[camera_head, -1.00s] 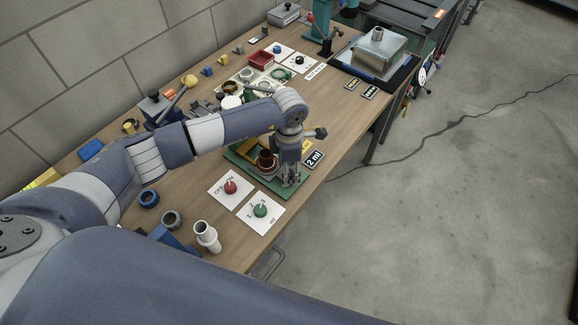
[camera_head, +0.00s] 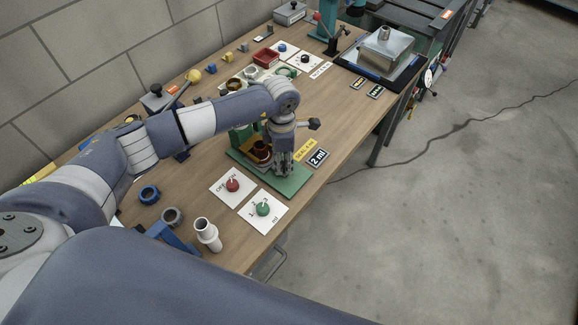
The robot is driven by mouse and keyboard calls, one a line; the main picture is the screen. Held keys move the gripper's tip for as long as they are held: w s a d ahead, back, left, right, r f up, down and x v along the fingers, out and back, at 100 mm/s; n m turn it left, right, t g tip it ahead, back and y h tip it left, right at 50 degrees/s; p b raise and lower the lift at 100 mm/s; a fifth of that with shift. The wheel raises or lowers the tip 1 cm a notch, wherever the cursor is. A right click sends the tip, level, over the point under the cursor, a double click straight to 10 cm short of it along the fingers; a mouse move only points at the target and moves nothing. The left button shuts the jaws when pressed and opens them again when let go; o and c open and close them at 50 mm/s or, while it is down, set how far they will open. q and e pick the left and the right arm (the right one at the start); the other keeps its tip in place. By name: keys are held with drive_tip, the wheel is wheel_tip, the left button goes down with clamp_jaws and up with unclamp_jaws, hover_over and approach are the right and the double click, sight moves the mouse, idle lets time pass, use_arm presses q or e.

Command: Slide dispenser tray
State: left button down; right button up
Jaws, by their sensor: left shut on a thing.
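The dispenser stands on a green base plate (camera_head: 290,185) near the table's front edge. A dark reddish-brown cup (camera_head: 263,148) sits on the dispenser's tray, with some yellow (camera_head: 248,158) beside it. My left gripper (camera_head: 281,172) points down over the plate, just right of the cup. It is shut on the near side of the tray; the fingers and arm hide the contact and much of the dispenser. My right gripper is not in view.
A red knob (camera_head: 232,185) and a green knob (camera_head: 263,209) sit on white cards in front of the dispenser. A "2 ml" label (camera_head: 317,158) lies at its right.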

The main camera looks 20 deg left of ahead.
use_arm(q)
drive_tip(key=c, duration=1.4)
unclamp_jaws()
drive_tip(key=shift+w+a+r, duration=0.1)
drive_tip(key=shift+a, duration=0.1)
drive_tip(key=shift+o, duration=0.5)
drive_tip(key=shift+a, duration=0.1)
wheel_tip(320, 180, up, 12)
